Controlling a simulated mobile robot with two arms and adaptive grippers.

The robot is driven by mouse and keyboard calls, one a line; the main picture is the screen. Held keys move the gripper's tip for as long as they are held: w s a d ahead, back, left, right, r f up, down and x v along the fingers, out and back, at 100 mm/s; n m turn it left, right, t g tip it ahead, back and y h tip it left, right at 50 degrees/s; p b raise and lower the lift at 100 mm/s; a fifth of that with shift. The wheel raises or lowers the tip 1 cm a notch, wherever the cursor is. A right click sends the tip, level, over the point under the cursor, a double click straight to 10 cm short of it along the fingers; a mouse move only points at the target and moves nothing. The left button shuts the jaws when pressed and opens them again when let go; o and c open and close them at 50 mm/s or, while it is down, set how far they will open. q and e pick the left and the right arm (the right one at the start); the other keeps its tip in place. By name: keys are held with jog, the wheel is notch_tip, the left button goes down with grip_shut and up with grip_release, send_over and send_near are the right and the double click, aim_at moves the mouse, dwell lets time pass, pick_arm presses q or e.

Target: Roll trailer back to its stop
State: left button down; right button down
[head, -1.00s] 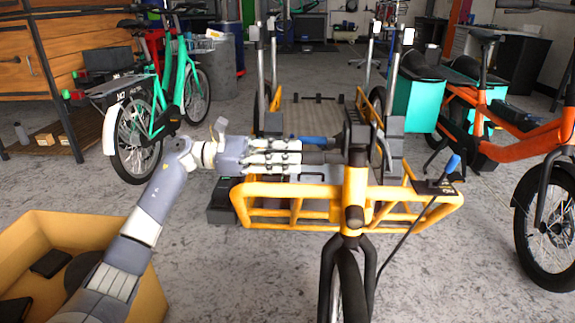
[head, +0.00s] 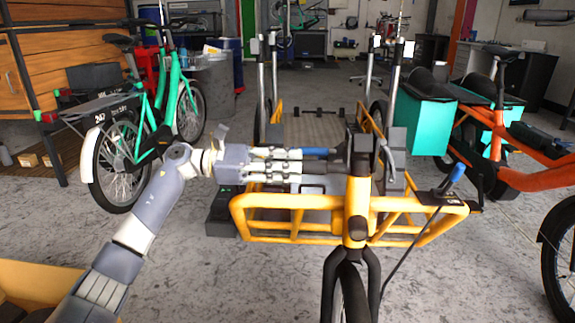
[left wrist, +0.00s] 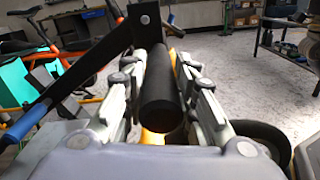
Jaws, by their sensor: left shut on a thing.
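The trailer looks like a yellow-framed cargo bike (head: 262,222) with a front rack and a flat deck (head: 318,127) behind it. Its front wheel (head: 350,297) points toward me. My left gripper (head: 325,165) reaches in from the left at the head of the yellow frame. In the left wrist view its fingers lie on both sides of a black bar grip (left wrist: 160,90) and are shut on it. A blue-handled lever (left wrist: 27,122) shows beside it. My right gripper is not in view. No stop can be made out clearly.
A teal bike (head: 135,130) stands at the left and an orange bike (head: 525,150) at the right. A yellow box (head: 45,275) is at the lower left. A black block (head: 222,212) lies by the rack. Floor is clear in front.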

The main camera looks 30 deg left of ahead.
pick_arm(q)
jog(key=shift+w+a, duration=0.2)
jog(key=c, duration=1.3)
grip_release()
jog(key=shift+c, duration=0.2)
jog(key=shift+o, duration=0.2)
jog(key=shift+w, duration=0.1)
jog(key=shift+a, duration=0.15)
jog(key=v, duration=1.1)
jog(key=shift+s+a, duration=0.2)
jog(key=shift+s, duration=0.15)
